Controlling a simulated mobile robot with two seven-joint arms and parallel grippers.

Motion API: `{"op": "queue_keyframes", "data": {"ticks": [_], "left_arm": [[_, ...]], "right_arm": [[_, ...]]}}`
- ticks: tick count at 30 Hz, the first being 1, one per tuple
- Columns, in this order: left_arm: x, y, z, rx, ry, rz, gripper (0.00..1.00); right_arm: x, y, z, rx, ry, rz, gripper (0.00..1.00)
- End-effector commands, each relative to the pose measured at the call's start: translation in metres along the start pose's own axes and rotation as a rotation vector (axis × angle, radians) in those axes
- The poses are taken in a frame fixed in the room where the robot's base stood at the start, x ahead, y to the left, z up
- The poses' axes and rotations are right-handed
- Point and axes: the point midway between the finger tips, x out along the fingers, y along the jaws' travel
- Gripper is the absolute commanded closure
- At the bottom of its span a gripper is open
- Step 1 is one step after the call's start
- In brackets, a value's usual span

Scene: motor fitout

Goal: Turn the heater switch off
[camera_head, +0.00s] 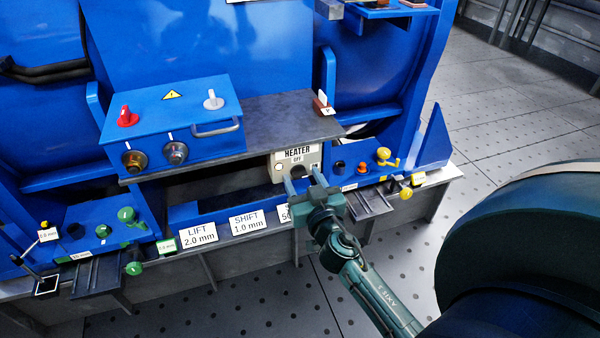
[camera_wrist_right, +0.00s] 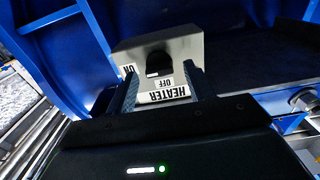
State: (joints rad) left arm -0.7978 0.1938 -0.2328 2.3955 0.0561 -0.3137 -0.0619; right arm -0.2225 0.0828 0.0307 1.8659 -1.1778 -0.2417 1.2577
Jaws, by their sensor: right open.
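The heater switch box (camera_head: 297,158) is a small pale box under the shelf edge, labelled HEATER and OFF. In the right wrist view the heater switch box (camera_wrist_right: 160,52) appears upside down, with a black knob (camera_wrist_right: 158,63) on its face. The ON label sits left of the knob and OFF below it. A pale mark shows on the knob's lower edge, on the OFF side; its exact angle is hard to tell. My right gripper (camera_head: 302,178) is open in front of the box. Its fingers (camera_wrist_right: 160,88) stand either side of the knob, with nothing gripped. My left gripper is out of view.
A blue control box (camera_head: 175,115) with a red knob, a grey knob and a handle stands on the dark shelf (camera_head: 285,118) above. Small pegs and yellow knobs (camera_head: 383,155) sit right of my gripper. White labels (camera_head: 198,235) line the bench front. The floor right is clear.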

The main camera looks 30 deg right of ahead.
Motion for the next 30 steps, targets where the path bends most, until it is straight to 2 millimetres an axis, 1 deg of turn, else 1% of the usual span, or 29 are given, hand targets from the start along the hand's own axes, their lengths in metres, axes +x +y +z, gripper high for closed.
{"op": "queue_keyframes", "data": {"ticks": [9, 25, 30], "left_arm": [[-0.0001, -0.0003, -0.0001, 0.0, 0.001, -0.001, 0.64], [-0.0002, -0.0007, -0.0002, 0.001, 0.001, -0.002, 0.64], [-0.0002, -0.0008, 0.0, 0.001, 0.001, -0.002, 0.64]], "right_arm": [[-0.0005, 0.0, 0.0001, -0.001, 0.0, 0.0, 0.48], [-0.0003, -0.0001, 0.0, -0.001, 0.0, 0.0, 0.91], [-0.0002, -0.0001, 0.0, -0.008, 0.0, 0.001, 0.92]]}}
